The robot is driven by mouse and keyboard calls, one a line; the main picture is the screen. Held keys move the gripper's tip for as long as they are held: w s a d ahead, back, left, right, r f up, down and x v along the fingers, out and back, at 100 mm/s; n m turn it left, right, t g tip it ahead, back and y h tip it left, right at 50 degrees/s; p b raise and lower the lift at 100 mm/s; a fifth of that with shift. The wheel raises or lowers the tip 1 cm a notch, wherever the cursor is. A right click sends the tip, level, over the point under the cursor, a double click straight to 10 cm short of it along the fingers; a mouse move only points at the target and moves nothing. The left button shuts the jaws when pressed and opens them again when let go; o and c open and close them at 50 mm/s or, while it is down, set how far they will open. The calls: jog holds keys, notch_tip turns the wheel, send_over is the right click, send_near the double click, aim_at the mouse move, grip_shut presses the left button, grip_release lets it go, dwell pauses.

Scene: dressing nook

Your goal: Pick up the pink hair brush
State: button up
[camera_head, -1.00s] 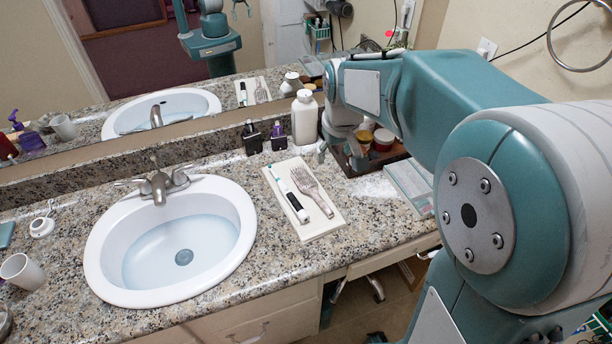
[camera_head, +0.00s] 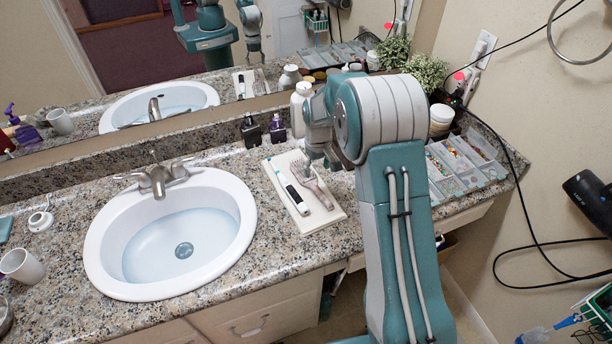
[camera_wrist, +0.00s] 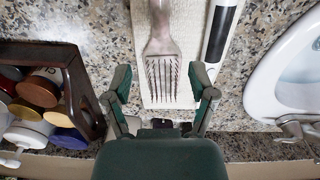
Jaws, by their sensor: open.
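The pale pink hair brush (camera_head: 322,196) lies on a white tray (camera_head: 322,221) on the granite counter, right of the sink. In the wrist view the brush (camera_wrist: 162,42) shows its bristled head toward my gripper, with its handle running off the top edge. My gripper (camera_wrist: 162,82) is open and empty, its two fingers on either side of the bristle end. In the head view my gripper (camera_head: 318,158) is above the brush's head, partly hidden by my arm. I cannot tell the exact height gap.
A white and black electric toothbrush (camera_head: 290,187) lies on the tray, left of the brush. Dark bottles (camera_head: 251,131) and a white bottle (camera_head: 298,110) stand behind. A wooden tray of jars (camera_wrist: 75,85) is at left in the wrist view. The sink (camera_head: 105,235) is left.

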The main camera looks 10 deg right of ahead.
aim_at(315, 186)
jog(key=f, duration=0.8)
jog(key=shift+w+a, duration=0.2)
jog(key=shift+w, duration=0.1)
grip_shut()
